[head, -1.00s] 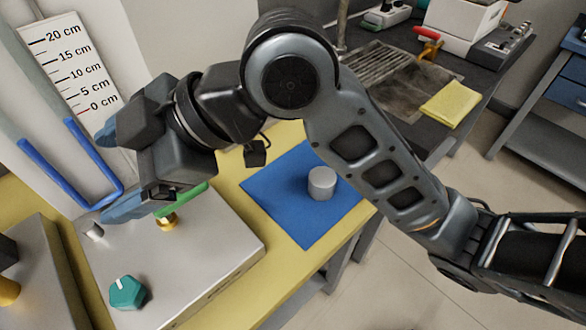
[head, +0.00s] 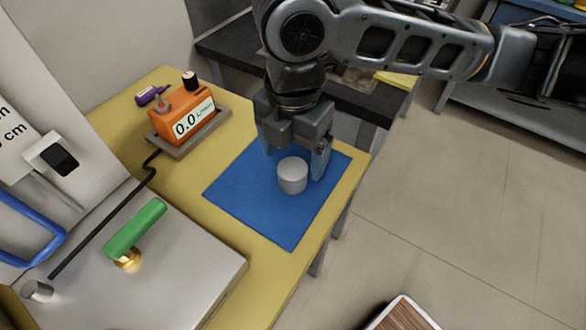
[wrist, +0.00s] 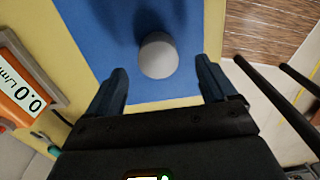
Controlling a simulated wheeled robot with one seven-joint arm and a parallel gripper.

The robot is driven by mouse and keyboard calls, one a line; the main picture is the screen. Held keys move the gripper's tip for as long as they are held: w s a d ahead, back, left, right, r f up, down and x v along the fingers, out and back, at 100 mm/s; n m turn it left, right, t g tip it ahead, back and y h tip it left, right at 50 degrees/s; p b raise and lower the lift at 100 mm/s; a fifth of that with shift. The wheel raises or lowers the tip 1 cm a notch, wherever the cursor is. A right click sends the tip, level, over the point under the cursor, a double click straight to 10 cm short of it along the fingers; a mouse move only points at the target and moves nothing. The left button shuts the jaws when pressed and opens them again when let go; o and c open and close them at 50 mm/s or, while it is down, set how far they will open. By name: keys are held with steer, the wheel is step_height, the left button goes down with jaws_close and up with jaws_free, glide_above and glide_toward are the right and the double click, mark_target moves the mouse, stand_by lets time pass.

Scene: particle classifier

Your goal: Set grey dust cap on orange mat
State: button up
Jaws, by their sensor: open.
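The grey dust cap (head: 292,176) stands upright on a blue mat (head: 240,192) on the yellow bench. My gripper (head: 293,155) is open, pointing down over the mat, with its fingers just behind the cap and to either side. In the wrist view, the cap (wrist: 158,56) lies between and slightly beyond the open fingertips (wrist: 161,68), with a gap on both sides. The fingers do not appear to touch it. No orange mat shows in these frames.
An orange meter (head: 184,118) reading 0.0 stands behind and left of the mat, with a purple object (head: 151,95) beyond it. A metal box (head: 180,268) with a green-handled valve (head: 135,229) is at front left. The bench edge is close on the right.

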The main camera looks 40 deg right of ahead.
mark_target(292, 167)
step_height(292, 167, down, 5)
steer(key=shift+w+f, duration=0.1)
steer(key=shift+f, duration=0.05)
steer(key=c, duration=1.1)
